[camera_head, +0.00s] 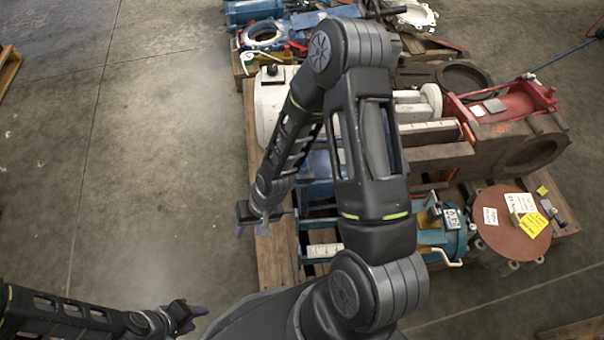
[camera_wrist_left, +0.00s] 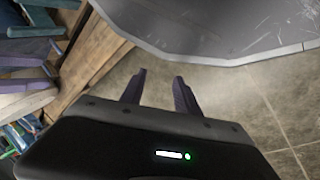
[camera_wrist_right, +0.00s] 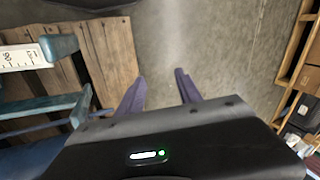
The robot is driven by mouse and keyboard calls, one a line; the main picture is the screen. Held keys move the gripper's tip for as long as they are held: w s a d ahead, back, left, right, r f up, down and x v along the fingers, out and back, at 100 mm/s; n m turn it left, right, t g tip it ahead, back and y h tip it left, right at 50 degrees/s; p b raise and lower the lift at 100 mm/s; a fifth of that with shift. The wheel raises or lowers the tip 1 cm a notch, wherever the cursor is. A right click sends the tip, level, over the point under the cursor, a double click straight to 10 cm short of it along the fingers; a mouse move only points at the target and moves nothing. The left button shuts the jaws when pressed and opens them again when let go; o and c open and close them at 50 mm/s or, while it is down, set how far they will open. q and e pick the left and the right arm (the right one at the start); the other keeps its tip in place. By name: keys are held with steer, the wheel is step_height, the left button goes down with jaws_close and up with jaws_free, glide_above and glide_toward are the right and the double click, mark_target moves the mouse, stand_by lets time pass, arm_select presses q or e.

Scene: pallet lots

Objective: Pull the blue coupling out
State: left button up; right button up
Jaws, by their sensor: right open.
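Several blue parts lie on the wooden pallet; I cannot tell which is the blue coupling. A blue part (camera_head: 318,168) is half hidden behind my right arm. A teal-blue valve body (camera_head: 447,238) with a white tag lies at the near right. Blue-green bars also show in the right wrist view (camera_wrist_right: 45,105). My right gripper (camera_head: 252,231) is open and empty at the pallet's left edge, its fingers (camera_wrist_right: 160,76) over wood and floor. My left gripper (camera_head: 195,318) is open and empty over the floor at lower left, apart from the pallet; its fingers show in the left wrist view (camera_wrist_left: 159,76).
The pallet (camera_head: 275,255) is crowded with rusty castings (camera_head: 450,158), a red frame (camera_head: 505,103) and a brown round flange (camera_head: 508,222) with paper labels. Another loaded pallet (camera_head: 245,72) stands behind. The floor (camera_head: 130,160) on the left is clear.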

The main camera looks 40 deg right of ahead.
steer(key=w+d+r+m+h+p, duration=0.1)
steer(key=d+r+p, duration=0.1)
steer(key=d+r, duration=0.4)
steer(key=w+d+r+m+g+h+p, duration=0.1)
steer(key=w+d+r+m+p, duration=0.1)
steer(key=d+r, duration=0.4)
steer(key=w+d+r+m+h+p, duration=0.1)
steer(key=d+r+p, duration=0.1)
steer(key=d+r, duration=0.4)
steer(key=shift+w+d+r+m+g+h+p, duration=0.1)
steer(key=shift+d+m+g+h+p, duration=0.1)
steer(key=shift+d, duration=0.75)
steer(key=shift+w+d+r+m+g+h+p, duration=0.1)
steer(key=shift+d+g, duration=0.1)
steer(key=shift+d, duration=0.75)
arm_select(q)
step_height(320, 180, up, 7)
steer(key=s+d, duration=0.1)
steer(key=shift+s, duration=0.4)
arm_select(e)
steer(key=shift+f, duration=0.1)
step_height(320, 180, down, 8)
steer(key=b, duration=0.6)
arm_select(q)
step_height(320, 180, down, 7)
steer(key=shift+w+a+b, duration=0.3)
steer(key=shift+w+b, duration=0.05)
steer(key=shift+b, duration=0.1)
arm_select(e)
steer(key=shift+f, duration=0.45)
